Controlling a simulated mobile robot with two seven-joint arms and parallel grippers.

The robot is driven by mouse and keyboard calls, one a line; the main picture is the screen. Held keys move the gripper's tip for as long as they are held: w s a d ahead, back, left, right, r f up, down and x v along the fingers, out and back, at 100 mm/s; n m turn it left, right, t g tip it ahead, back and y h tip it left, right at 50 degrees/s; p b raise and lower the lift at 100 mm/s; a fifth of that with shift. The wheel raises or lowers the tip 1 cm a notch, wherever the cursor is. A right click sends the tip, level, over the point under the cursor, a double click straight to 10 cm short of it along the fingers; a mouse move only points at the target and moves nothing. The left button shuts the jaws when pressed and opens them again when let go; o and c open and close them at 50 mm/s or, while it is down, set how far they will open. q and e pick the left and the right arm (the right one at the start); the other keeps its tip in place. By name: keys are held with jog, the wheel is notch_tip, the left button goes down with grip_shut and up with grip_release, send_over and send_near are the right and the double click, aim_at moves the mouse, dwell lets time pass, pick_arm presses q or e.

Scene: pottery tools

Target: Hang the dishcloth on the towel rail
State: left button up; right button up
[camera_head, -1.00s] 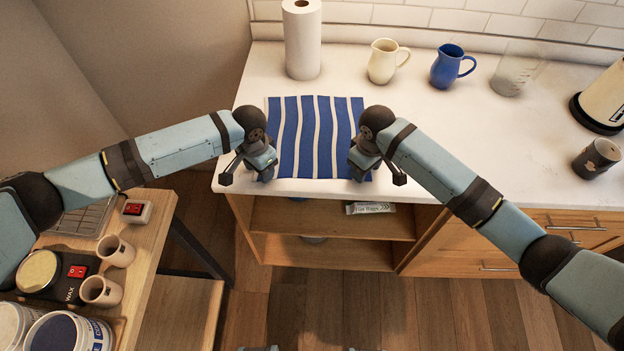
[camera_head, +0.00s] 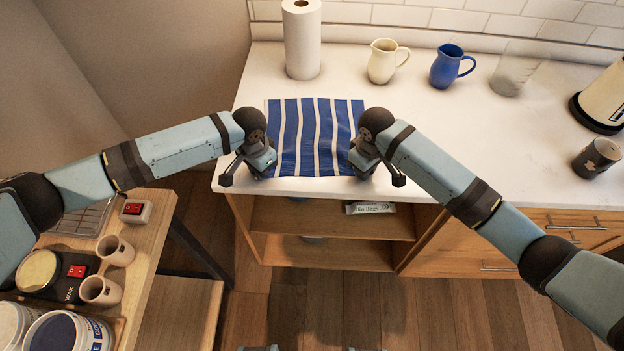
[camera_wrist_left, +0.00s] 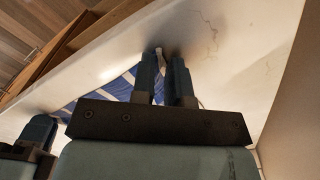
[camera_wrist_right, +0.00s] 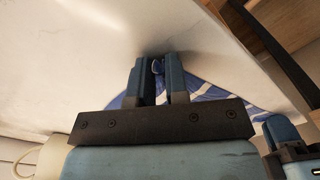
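The dishcloth (camera_head: 318,130), blue with white stripes, lies on the white countertop near its front edge, rippled at the front. My left gripper (camera_head: 266,170) is at its front left corner and my right gripper (camera_head: 359,170) at its front right corner. In the left wrist view, the fingers (camera_wrist_left: 166,82) are close together with a bit of cloth (camera_wrist_left: 118,86) beside and between them. In the right wrist view, the fingers (camera_wrist_right: 158,82) are close together on a blue and white fold of cloth (camera_wrist_right: 205,92). No towel rail is clearly recognisable.
A paper roll (camera_head: 302,45), a cream jug (camera_head: 383,62), a blue jug (camera_head: 449,67) and a clear beaker (camera_head: 515,72) stand behind. A kettle (camera_head: 606,100) and dark cup (camera_head: 596,158) are at right. Below is an open shelf (camera_head: 330,220); a wooden table (camera_head: 150,235) is at left.

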pick_arm(q)
grip_shut()
pick_arm(e)
jog(key=shift+f, duration=0.1)
grip_shut()
